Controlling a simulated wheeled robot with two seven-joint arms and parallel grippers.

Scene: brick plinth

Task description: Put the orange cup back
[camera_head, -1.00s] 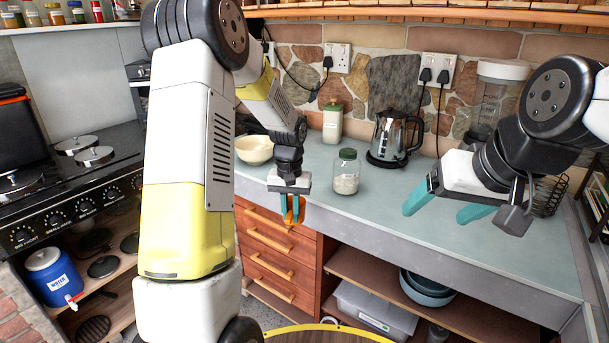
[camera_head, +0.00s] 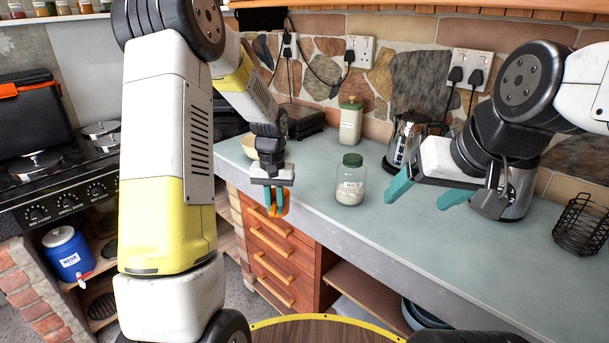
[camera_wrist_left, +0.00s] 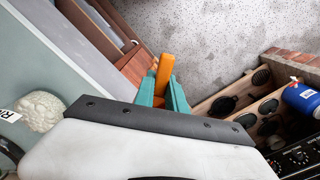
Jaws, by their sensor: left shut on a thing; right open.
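The orange cup (camera_head: 285,208) is held between the teal fingers of my left gripper (camera_head: 278,200), in front of the counter's front edge in the head view. Only part of the cup shows there. In the left wrist view the cup (camera_wrist_left: 165,72) stands out as an orange strip between the fingers, with the speckled floor and wooden drawers behind it. My right gripper (camera_head: 415,198) is open and empty above the counter at the right.
A lidded glass jar (camera_head: 350,186) stands near the counter's front edge, right of my left gripper. A wire basket (camera_head: 582,225) stands at right. The middle counter (camera_head: 300,180) is clear.

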